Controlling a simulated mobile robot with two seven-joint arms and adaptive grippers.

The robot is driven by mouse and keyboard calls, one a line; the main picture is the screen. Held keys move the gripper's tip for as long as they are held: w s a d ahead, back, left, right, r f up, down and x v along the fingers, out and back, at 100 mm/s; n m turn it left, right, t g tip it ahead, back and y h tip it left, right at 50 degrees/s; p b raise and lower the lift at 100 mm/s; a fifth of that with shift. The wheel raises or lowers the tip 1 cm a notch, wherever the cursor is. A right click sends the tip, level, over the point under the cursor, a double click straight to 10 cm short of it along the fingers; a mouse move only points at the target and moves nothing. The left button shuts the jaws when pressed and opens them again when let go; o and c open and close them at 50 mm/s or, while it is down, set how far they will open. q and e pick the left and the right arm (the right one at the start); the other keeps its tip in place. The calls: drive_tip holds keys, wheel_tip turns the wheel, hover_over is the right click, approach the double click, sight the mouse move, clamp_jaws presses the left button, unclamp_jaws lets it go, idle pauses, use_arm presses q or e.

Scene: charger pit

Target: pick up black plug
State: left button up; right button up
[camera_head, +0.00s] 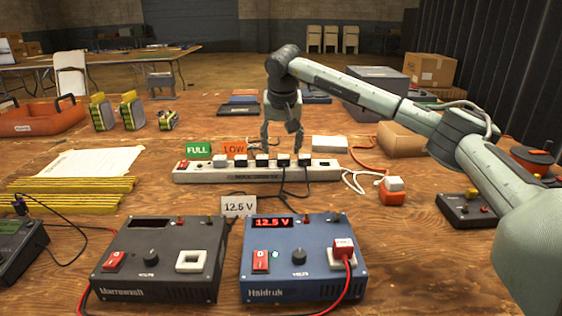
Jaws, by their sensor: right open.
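Several black plugs, one of them a black plug (283,159) near the middle, sit in a row in a white power strip (330,173) on the wooden table. A white plug (220,161) sits at the row's left end. My right gripper (282,149) hangs over the right half of the strip, pointing down. Its fingers are apart and nothing shows between them. The fingertips look close to the plugs; I cannot tell if they touch any. My left gripper is not in view.
A grey power supply (160,258) and a blue one (300,258) stand in front of the strip. FULL (198,149) and LOW (234,148) signs stand behind it. A red charger block (392,191) is at right. Black cords run from the plugs.

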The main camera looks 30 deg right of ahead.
sight(283, 157)
drive_tip(key=x, duration=0.3)
drive_tip(key=shift+w+d+f, duration=0.1)
drive_tip(key=shift+d+f, duration=0.2)
drive_tip(key=shift+d, duration=0.15)
drive_tip(key=shift+w+d+f, duration=0.2)
drive_tip(key=shift+w+f, duration=0.05)
drive_tip(key=shift+f, duration=0.4)
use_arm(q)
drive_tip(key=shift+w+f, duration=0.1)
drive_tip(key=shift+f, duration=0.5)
use_arm(e)
drive_tip(key=shift+c, duration=0.6)
clamp_jaws()
drive_tip(key=shift+r, duration=0.1)
